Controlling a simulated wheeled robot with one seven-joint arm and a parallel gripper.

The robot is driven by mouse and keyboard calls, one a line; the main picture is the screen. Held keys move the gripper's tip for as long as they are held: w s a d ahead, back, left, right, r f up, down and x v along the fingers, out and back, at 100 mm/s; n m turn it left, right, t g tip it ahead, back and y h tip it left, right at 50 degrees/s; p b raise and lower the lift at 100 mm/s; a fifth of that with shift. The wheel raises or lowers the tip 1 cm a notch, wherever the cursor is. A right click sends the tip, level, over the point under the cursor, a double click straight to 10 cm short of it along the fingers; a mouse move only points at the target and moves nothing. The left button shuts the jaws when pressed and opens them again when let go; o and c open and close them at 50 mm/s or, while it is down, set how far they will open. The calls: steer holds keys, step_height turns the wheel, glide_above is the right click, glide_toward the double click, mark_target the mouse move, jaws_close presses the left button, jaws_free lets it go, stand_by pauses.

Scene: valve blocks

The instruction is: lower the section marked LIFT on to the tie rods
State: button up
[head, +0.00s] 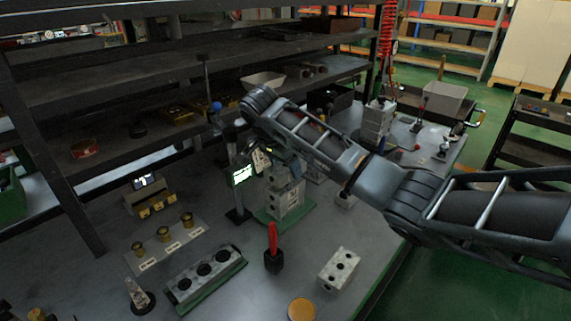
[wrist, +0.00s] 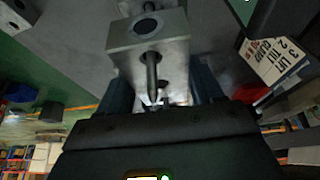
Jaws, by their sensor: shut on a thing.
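My gripper (wrist: 160,95) is shut on a grey metal block (wrist: 168,55), which sits between the dark fingers in the wrist view. The block shows a round bore on one face, and a dark slim rod stands in front of another face. In the head view the held block (head: 283,176) is partly hidden under my wrist, above a grey block stack (head: 288,203) on a green base (head: 270,222). I cannot tell whether the held block touches the stack. The tie rods and the LIFT marking cannot be made out clearly.
A small screen on a stand (head: 242,175) is close left of the stack. A red-handled tool (head: 273,240) stands in front. A loose holed block (head: 340,268) and a long three-hole block (head: 207,275) lie nearer. A printed card (wrist: 274,60) shows in the wrist view.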

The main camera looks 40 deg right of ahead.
mark_target(280, 168)
steer(key=shift+f, duration=0.35)
steer(key=o, duration=1.5)
steer(key=shift+f, duration=0.1)
steer(key=p+v, duration=0.1)
steer(key=v, duration=0.5)
steer(key=shift+p+v, duration=0.8)
steer(key=shift+p, duration=0.05)
steer(key=shift+r, duration=0.25)
